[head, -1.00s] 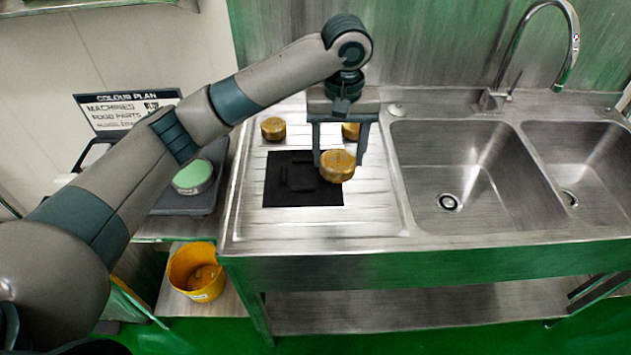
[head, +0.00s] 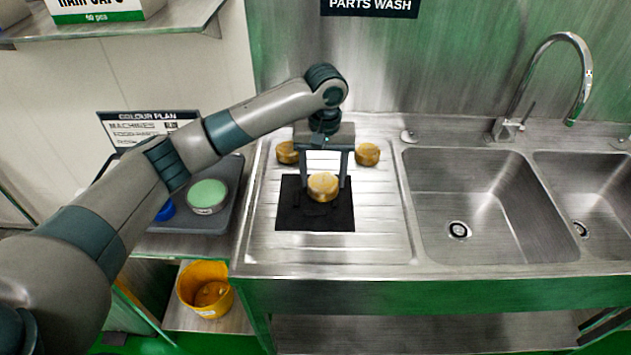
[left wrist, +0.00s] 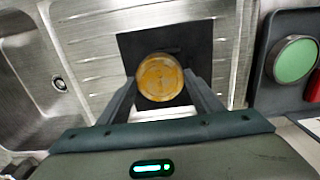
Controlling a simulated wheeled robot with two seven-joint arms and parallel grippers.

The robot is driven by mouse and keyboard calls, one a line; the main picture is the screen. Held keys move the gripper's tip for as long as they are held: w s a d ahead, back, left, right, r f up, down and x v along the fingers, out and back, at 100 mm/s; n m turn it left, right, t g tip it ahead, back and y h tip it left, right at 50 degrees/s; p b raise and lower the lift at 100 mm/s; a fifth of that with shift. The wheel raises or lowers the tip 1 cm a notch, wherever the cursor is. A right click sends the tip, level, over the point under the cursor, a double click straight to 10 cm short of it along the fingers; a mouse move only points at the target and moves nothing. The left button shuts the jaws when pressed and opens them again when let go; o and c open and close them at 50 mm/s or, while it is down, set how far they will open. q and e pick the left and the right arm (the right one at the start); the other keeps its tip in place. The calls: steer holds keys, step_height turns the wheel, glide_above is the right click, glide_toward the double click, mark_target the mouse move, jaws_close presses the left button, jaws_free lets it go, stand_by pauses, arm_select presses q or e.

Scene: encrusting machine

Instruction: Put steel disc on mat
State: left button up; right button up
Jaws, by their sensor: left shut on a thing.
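The disc (head: 323,187) is short and round, with a tarnished yellow-brown top. My left gripper (head: 325,182) is shut on it, fingers pointing down, one on each side. The black square mat (head: 340,218) lies on the ribbed drainboard, and the disc is over its middle to rear part. I cannot tell whether the disc touches the mat or is just above it. In the left wrist view the disc (left wrist: 160,78) sits between the fingertips with the mat (left wrist: 135,45) behind it. My right gripper is out of view.
Two similar discs stand behind the mat, one at left (head: 287,152) and one at right (head: 367,154). The sink basin (head: 465,200) is to the right. A green-topped round piece (head: 207,196) sits on a grey tray (head: 228,215) at left. A yellow bucket (head: 205,290) is below.

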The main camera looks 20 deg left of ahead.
mark_target(316, 175)
arm_select(q)
steer(key=shift+w+a+f+p, duration=0.15)
steer(key=shift+w+a+f, duration=0.25)
steer(key=shift+a, duration=0.2)
steer(key=shift+w+a+f+p, duration=0.15)
steer(key=shift+w+a+f, duration=0.25)
steer(key=shift+a, duration=0.15)
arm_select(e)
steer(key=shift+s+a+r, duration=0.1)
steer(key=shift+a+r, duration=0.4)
arm_select(q)
steer(key=shift+f, duration=0.15)
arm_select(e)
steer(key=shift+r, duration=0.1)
arm_select(q)
steer(key=shift+f+p, duration=0.3)
steer(key=shift+f, duration=0.05)
step_height(316, 175, down, 3)
steer(key=shift+r+p, duration=0.15)
steer(key=shift+p, duration=0.45)
steer(key=shift+f, duration=0.2)
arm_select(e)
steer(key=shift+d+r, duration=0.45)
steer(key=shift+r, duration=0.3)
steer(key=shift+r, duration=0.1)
